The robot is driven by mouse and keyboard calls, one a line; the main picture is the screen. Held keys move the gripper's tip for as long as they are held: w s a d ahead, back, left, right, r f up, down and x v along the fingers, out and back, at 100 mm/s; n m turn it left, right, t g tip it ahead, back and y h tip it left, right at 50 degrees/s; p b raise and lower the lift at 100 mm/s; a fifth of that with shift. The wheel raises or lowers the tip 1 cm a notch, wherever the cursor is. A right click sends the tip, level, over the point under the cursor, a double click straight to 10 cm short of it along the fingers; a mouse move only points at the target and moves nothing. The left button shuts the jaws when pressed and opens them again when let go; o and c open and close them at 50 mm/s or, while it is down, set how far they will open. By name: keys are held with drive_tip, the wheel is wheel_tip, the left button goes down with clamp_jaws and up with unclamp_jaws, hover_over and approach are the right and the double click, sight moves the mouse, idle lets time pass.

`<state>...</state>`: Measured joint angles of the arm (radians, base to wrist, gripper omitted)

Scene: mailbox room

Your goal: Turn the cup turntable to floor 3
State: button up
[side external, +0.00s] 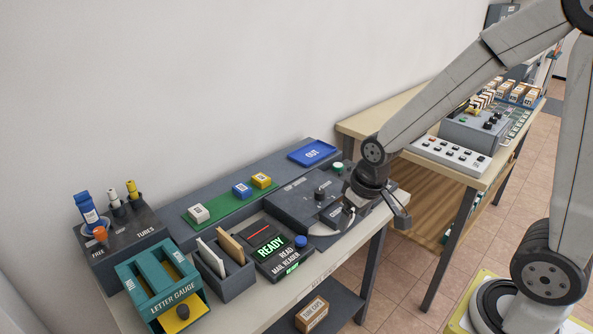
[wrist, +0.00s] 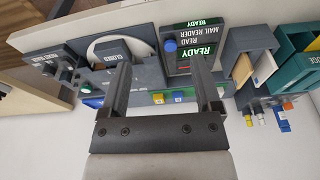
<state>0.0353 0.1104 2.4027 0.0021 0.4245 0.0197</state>
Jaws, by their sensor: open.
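A round white disc that may be the cup turntable (wrist: 96,44) shows in the wrist view, set in the grey box unit and partly covered by a dark block with a "CLOSED" label (wrist: 112,50). In the side view a white edge of the disc (side external: 323,229) shows beside my gripper, mostly hidden by the unit. No floor number is readable on it. My gripper (wrist: 160,62) is open and empty, its two fingers apart over the bench in the wrist view. In the side view my gripper (side external: 375,208) is at the right end of the bench, near the grey unit.
The mail reader (side external: 275,255) shows READY, with a blue knob beside it. A letter holder (side external: 225,272), teal letter gauge (side external: 162,285) and tube rack (side external: 122,232) stand left. A blue OUT tray (side external: 312,153) is behind. A second table (side external: 430,170) with panels stands to the right.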

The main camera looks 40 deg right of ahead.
drive_tip(key=w+d+f+m+g, duration=0.1)
drive_tip(key=w+d, duration=0.2)
drive_tip(key=w, duration=0.4)
drive_tip(key=w+d+m, duration=0.1)
drive_tip(key=w+d, duration=0.3)
drive_tip(key=w, duration=0.3)
drive_tip(key=m+g, duration=0.1)
drive_tip(key=m, duration=0.2)
hover_over(320, 191)
drive_tip(key=f, duration=0.4)
drive_tip(key=shift+s+a, duration=0.25)
drive_tip(key=shift+a, duration=0.05)
drive_tip(key=shift+w+d+f, duration=0.25)
drive_tip(key=shift+w+d, duration=0.05)
drive_tip(key=shift+d, duration=0.15)
drive_tip(key=shift+f, duration=0.2)
drive_tip(key=shift+f, duration=3.7)
clamp_jaws()
drive_tip(key=shift+a, duration=0.1)
